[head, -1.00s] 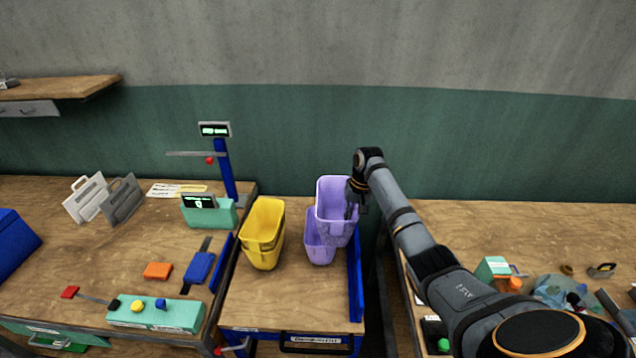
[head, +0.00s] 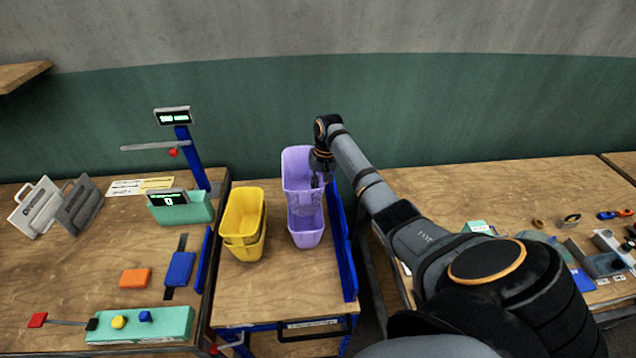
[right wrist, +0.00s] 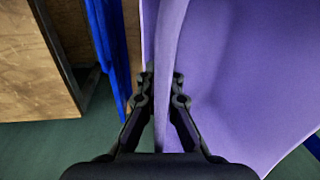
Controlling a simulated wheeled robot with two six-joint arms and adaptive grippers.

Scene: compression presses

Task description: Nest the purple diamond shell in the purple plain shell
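Two purple shells are in the head view. The upper purple shell (head: 297,168) hangs upright, its lower part overlapping the mouth of the other in the picture. The lower purple shell (head: 306,232) stands on the small wooden-topped cart. I cannot tell a diamond pattern from a plain wall on either. My right gripper (head: 319,180) is at the upper shell's right rim. In the right wrist view, its fingers (right wrist: 161,92) are closed on either side of a purple shell wall (right wrist: 165,55). How far the upper shell's base is inside the lower one is hidden. My left gripper is out of view.
Nested yellow shells (head: 243,222) stand left of the purple ones. A blue side rail (head: 342,240) edges the cart on the right. The left bench carries a teal control box (head: 140,326) and a blue post (head: 193,158). The cart top's front is clear.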

